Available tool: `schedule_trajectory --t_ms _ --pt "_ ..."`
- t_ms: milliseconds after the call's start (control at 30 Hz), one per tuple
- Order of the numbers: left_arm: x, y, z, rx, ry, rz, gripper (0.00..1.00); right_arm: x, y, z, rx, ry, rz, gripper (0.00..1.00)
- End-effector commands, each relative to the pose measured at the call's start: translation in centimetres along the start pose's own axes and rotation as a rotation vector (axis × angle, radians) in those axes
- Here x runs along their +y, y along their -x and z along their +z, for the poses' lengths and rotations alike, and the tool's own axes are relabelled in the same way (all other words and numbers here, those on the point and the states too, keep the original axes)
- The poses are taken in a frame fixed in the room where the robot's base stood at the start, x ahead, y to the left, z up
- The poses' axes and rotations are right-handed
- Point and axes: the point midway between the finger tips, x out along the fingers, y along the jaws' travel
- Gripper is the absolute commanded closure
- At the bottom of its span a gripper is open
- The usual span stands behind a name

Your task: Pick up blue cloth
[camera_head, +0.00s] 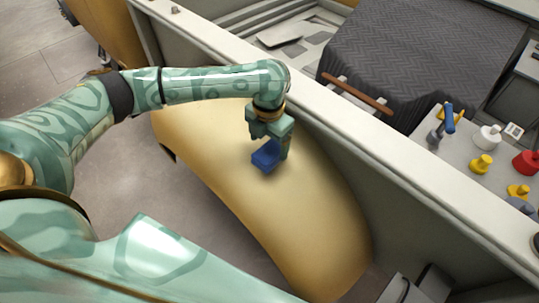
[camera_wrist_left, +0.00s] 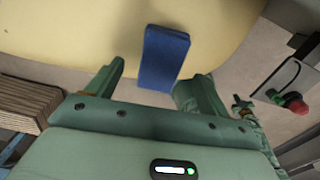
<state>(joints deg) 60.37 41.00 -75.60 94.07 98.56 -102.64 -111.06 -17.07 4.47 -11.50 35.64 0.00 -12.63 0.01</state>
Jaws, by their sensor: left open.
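The blue cloth (camera_head: 267,155) is a small folded block on the curved yellow surface (camera_head: 310,220). In the left wrist view the cloth (camera_wrist_left: 163,58) lies ahead of the jaws, its near end between the fingertips' lines. My left gripper (camera_head: 272,140) is right at the cloth in the head view, pointing down. In the left wrist view its two fingers (camera_wrist_left: 148,85) are spread apart with a wide gap, and nothing is clamped between them. I cannot tell whether a finger touches the cloth. My right gripper is not in view.
A pale wall ledge (camera_head: 350,110) runs along the yellow surface's far side. Beyond it are a dark grey cloth-covered block (camera_head: 415,60), a brown bar (camera_head: 357,94) and a white panel with yellow, white and red knobs (camera_head: 480,163). Grey floor lies at the left.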

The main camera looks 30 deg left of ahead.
Motion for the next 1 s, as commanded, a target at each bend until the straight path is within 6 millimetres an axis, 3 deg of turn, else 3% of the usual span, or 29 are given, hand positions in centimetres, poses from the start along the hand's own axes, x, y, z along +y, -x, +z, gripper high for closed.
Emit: schedule_trajectory --t_ms 100,200,467,667,1000 --pt "-0.3 -2.5 -0.1 0.004 -0.001 -0.001 0.20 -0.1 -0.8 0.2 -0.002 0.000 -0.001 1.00" --pt "-0.2 -3.6 -0.1 0.002 0.000 0.000 0.20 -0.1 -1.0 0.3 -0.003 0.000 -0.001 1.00" --pt "-0.2 -3.9 -0.1 0.000 -0.002 0.001 0.20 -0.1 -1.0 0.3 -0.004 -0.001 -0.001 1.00" --pt "-0.2 -3.9 -0.1 0.000 -0.002 0.001 0.68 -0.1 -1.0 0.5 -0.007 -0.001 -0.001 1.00" --pt "-0.2 -3.6 0.0 0.000 -0.001 0.001 0.68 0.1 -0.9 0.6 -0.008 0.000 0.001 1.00"
